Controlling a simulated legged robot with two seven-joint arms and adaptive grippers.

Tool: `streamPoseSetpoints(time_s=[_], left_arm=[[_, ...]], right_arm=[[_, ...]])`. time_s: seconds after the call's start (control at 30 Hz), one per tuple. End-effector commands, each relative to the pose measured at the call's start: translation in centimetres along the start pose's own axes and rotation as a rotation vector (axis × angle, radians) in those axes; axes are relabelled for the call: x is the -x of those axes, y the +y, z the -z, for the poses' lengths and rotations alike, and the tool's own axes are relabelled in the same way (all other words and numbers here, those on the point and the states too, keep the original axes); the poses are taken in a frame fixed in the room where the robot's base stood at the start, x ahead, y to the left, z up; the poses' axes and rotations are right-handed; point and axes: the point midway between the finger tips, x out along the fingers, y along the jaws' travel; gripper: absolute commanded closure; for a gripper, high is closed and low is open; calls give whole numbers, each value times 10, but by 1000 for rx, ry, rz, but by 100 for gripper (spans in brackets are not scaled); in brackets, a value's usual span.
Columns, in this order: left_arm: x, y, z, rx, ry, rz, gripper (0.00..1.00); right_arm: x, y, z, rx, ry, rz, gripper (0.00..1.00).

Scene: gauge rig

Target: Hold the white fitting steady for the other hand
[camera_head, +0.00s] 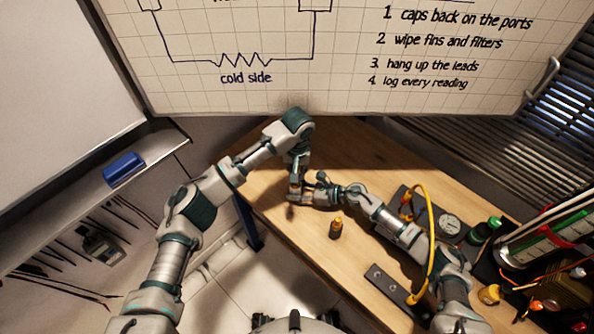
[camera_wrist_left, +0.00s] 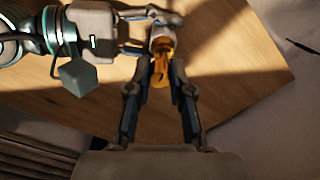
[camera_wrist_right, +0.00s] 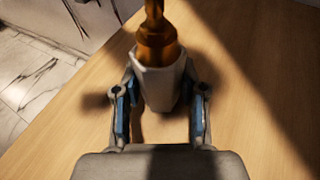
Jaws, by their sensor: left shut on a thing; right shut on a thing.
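The white fitting (camera_wrist_right: 160,85) stands between the fingers of my right gripper (camera_wrist_right: 160,100), which is shut on it. A brass-coloured piece (camera_wrist_right: 156,40) sits at its far end in the right wrist view. In the left wrist view, the white fitting (camera_wrist_left: 162,40) shows beyond the brass piece (camera_wrist_left: 161,68), and my left gripper (camera_wrist_left: 162,80) is shut on that brass piece. In the head view, my left gripper (camera_head: 295,185) and right gripper (camera_head: 312,192) meet above the wooden table; the fitting is too small to make out there.
A small brass-and-dark part (camera_head: 336,228) stands on the wooden table (camera_head: 300,240). A yellow hose (camera_head: 427,235), a round gauge (camera_head: 449,224), a grey plate (camera_head: 388,283) and a green-capped bottle (camera_head: 484,231) lie to the right. A whiteboard (camera_head: 340,75) rises behind.

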Motion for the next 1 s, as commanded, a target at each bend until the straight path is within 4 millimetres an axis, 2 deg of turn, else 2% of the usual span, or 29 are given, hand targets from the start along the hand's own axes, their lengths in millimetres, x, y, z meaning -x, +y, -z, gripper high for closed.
streamPoseSetpoints(time_s=[0.6,1.0], left_arm=[[-16,0,0,-1,0,-1,100],[-4,1,0,-2,2,-2,100]], right_arm=[[0,0,3,-1,5,1,100],[0,0,3,-1,4,0,100]])
